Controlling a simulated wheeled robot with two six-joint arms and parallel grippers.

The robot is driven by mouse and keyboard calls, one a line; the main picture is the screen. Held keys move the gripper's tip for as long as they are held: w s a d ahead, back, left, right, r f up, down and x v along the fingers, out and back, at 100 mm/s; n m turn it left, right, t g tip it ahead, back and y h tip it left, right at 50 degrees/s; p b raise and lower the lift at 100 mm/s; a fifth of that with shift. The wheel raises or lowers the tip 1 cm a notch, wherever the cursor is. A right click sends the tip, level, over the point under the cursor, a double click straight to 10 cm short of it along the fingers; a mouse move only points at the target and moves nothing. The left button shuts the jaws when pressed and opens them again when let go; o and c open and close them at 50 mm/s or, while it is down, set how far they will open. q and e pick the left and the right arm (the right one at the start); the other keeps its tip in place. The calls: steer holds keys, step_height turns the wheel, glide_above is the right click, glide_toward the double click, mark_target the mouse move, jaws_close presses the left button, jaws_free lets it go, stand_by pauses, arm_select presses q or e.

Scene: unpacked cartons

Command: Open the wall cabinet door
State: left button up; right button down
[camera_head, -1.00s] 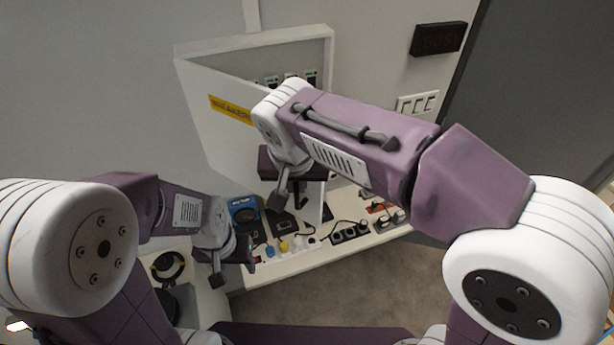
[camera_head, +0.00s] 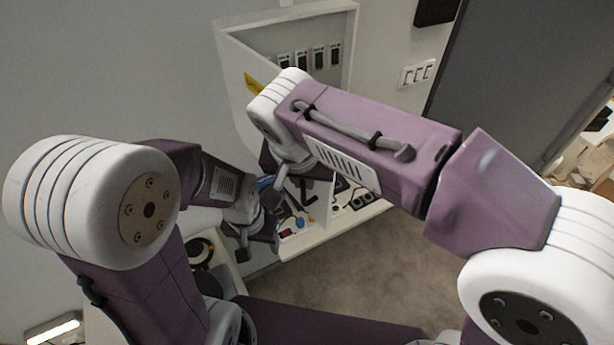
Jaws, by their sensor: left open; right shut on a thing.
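The white wall cabinet (camera_head: 352,45) is in the upper middle of the head view. Its door (camera_head: 235,70), with a yellow label (camera_head: 253,84), stands ajar, swung out from the left side. Several dark switches (camera_head: 318,56) show inside. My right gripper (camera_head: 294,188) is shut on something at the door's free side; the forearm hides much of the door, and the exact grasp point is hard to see. My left gripper (camera_head: 243,250) is open, lower left of the right one, in front of the counter, and holds nothing visible.
A white counter (camera_head: 358,217) with small tools and parts runs below the cabinet. A round dark item (camera_head: 200,250) lies on a surface at lower left. A wall switch plate (camera_head: 417,73) and a grey door (camera_head: 490,75) are at right. The floor (camera_head: 345,260) in front is clear.

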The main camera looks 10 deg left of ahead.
steer(key=shift+w+d, duration=0.25)
steer(key=shift+w, duration=0.05)
steer(key=c, duration=1.8)
jaws_free()
steer(key=shift+o, duration=0.2)
steer(key=shift+s+a, duration=0.1)
steer(key=shift+a, duration=0.1)
steer(key=v, duration=0.9)
steer(key=shift+b, duration=0.35)
